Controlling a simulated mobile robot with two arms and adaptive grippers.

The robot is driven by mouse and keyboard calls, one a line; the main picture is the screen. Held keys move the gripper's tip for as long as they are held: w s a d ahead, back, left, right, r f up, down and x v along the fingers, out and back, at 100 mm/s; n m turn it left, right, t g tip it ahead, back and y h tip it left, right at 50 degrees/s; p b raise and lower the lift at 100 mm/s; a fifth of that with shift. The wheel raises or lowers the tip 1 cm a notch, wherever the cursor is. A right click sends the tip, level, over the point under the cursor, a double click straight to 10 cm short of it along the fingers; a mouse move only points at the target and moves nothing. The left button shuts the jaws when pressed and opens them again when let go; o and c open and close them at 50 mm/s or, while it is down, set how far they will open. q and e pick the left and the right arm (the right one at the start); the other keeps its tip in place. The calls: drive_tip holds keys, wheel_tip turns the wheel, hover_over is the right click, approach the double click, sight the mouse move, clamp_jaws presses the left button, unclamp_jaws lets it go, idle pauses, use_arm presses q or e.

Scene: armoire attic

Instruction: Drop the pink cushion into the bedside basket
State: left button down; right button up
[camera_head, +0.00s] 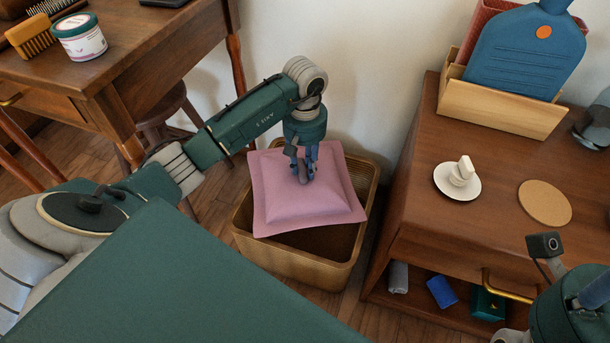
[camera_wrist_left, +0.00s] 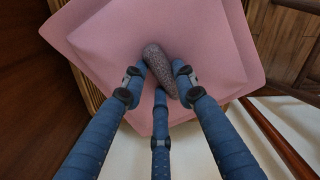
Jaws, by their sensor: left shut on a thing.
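The pink cushion (camera_head: 293,207) is square with a flat border and lies level over the opening of the bedside basket (camera_head: 293,270). The basket is tan and ribbed, and stands on the floor. Its front interior shows empty; the cushion hides the rest.
A wooden nightstand (camera_head: 455,212) stands right of the basket, with a white saucer (camera_head: 447,190), a round cork mat (camera_head: 546,203) and a wooden holder (camera_head: 494,108) on top. A wooden desk (camera_head: 135,73) and a stool (camera_head: 165,117) are at the left. A wall is behind the basket.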

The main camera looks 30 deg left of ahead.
use_arm(q)
drive_tip(key=c, duration=1.3)
unclamp_jaws()
wheel_tip(320, 180, up, 12)
